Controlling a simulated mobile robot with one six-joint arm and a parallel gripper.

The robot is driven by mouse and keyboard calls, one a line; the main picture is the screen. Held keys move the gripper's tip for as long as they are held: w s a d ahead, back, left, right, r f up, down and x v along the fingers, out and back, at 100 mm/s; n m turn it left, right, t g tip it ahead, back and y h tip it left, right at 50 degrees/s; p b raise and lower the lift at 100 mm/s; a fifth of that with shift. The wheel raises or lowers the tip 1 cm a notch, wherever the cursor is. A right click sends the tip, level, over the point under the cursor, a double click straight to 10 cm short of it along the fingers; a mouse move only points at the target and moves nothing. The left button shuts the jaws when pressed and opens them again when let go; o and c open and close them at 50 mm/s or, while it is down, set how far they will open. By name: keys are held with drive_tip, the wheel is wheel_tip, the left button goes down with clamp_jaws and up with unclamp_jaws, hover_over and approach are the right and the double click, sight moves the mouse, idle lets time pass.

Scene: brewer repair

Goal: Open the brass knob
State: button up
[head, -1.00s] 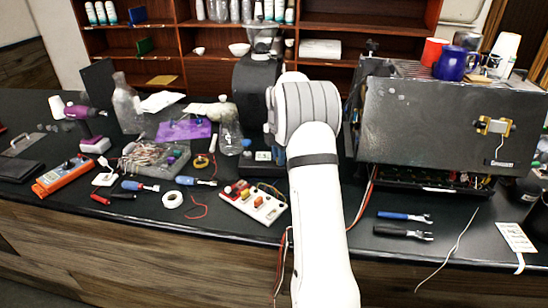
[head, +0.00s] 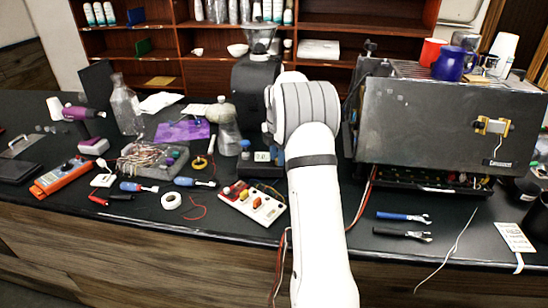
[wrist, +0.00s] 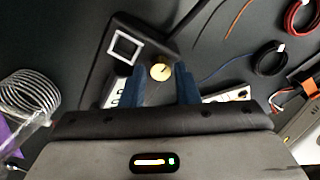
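The brass knob (wrist: 160,71) is a small round, gold-coloured knob on a dark unit in the wrist view. My gripper (wrist: 160,84) has two blue fingers set apart, one on each side of the knob in the picture. The fingers look open and empty, with a gap between each of them and the knob. I cannot tell how far above the knob the fingertips are. In the head view my white arm reaches over the counter, and the knob and fingertips are hidden behind it.
A square light-framed panel (wrist: 124,47) lies beside the knob. A clear coil (wrist: 28,97) is at left and cable loops (wrist: 300,16) at upper right. In the head view, a large dark brewer (head: 447,125) stands right of my arm, and a switch board (head: 252,203) lies left.

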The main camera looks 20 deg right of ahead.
wheel_tip(320, 180, up, 8)
drive_tip(key=shift+f+b, duration=0.25)
drive_tip(key=shift+b, duration=0.05)
